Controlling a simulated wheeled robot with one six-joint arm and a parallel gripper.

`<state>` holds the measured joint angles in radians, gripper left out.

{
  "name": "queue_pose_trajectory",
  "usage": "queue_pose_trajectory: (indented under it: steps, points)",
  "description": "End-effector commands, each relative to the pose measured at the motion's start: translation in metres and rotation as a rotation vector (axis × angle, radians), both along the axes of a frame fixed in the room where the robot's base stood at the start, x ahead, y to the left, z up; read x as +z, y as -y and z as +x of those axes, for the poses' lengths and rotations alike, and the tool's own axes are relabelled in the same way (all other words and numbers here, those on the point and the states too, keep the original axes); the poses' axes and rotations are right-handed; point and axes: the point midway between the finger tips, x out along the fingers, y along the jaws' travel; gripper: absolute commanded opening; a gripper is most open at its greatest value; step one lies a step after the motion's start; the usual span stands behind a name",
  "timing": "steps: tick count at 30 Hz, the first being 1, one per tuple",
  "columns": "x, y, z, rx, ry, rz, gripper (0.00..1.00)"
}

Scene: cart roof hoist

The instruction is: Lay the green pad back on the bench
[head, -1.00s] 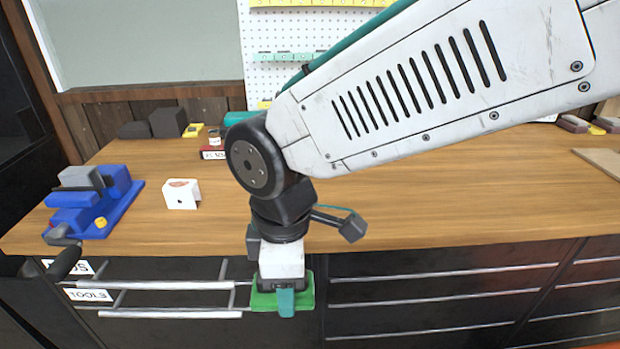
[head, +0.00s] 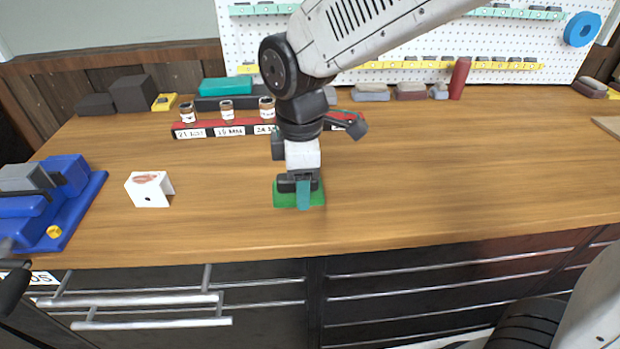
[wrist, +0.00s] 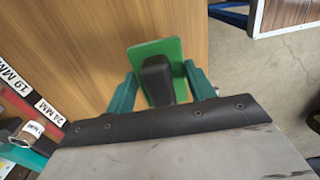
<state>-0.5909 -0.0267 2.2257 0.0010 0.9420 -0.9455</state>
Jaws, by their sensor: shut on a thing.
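The green pad (head: 283,199) is a flat green square with a dark block-like grip on top. It shows just below my gripper (head: 303,196) in the head view, over the middle of the wooden bench (head: 420,190). In the wrist view, the two teal fingers of my gripper (wrist: 160,88) are shut on the dark grip of the pad (wrist: 173,49). The bench top (wrist: 70,40) fills the left of that view. I cannot tell whether the pad touches the bench or hangs slightly above it.
A white bracket (head: 148,192) and a blue vise (head: 60,205) stand to the left. A red rack (head: 205,130) with jars is behind my gripper. Several small blocks line the back beneath a white pegboard (head: 400,50). The bench right of the pad is clear.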

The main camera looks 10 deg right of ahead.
Motion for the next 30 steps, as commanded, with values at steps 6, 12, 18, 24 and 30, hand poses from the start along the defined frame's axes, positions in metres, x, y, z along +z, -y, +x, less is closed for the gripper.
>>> queue_pose_trajectory:
  steps: [6, 12, 18, 24, 30]
  points:
    - [-0.004, 0.02, 0.039, -0.004, -0.001, 0.0, 0.33]
    - [-0.009, 0.023, 0.047, 0.001, -0.002, -0.001, 0.33]
    - [-0.036, 0.023, 0.046, 0.002, -0.003, -0.002, 0.33]
    - [-0.04, 0.022, 0.046, 0.002, 0.0, 0.0, 0.33]
    - [-0.043, 0.022, 0.046, 0.002, -0.001, 0.0, 0.33]
